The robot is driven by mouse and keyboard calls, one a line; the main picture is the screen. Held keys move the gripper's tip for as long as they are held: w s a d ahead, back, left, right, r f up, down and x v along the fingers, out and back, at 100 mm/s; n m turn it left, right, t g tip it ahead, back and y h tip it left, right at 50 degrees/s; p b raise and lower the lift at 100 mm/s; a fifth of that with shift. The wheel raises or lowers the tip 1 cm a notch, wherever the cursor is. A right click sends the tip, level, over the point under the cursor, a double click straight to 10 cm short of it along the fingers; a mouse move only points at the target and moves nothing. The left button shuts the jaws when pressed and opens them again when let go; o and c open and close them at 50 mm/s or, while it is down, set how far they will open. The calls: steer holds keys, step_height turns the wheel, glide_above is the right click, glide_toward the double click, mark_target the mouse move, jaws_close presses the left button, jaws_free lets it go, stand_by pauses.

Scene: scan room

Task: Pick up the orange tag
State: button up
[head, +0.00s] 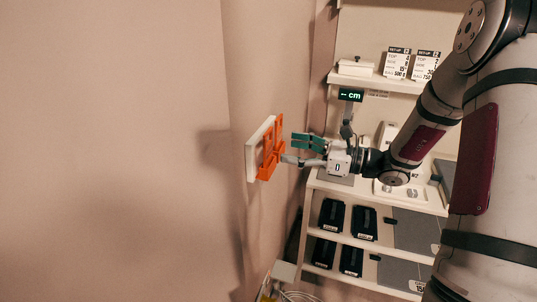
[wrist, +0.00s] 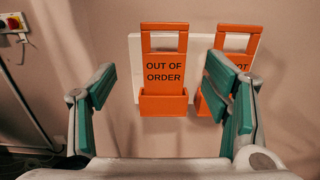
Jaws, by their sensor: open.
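An orange tag (wrist: 165,65) marked "OUT OF ORDER" stands upright in an orange holder (wrist: 163,105) on a white wall board (wrist: 134,50). A second orange tag (wrist: 231,43) hangs to its right, partly hidden by my right finger; only "OT" of its text shows. In the head view the orange pieces (head: 271,147) overlap on the board (head: 252,152), seen side-on. My gripper (head: 297,151) faces them, close to the board. In the wrist view its teal-padded fingers (wrist: 163,78) are open and empty, framing the "OUT OF ORDER" tag.
A shelf unit (head: 373,236) with black devices stands to the right of and behind my gripper. A small display (head: 351,95) reads "-- cm". Left of the board the wall (head: 130,150) is bare.

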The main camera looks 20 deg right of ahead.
mark_target(259, 140)
steer(key=shift+w+p+x, duration=0.2)
steer(key=shift+p+x, duration=0.25)
steer(key=shift+x, duration=2.6)
steer(key=shift+d+r, duration=0.2)
steer(key=c, duration=1)
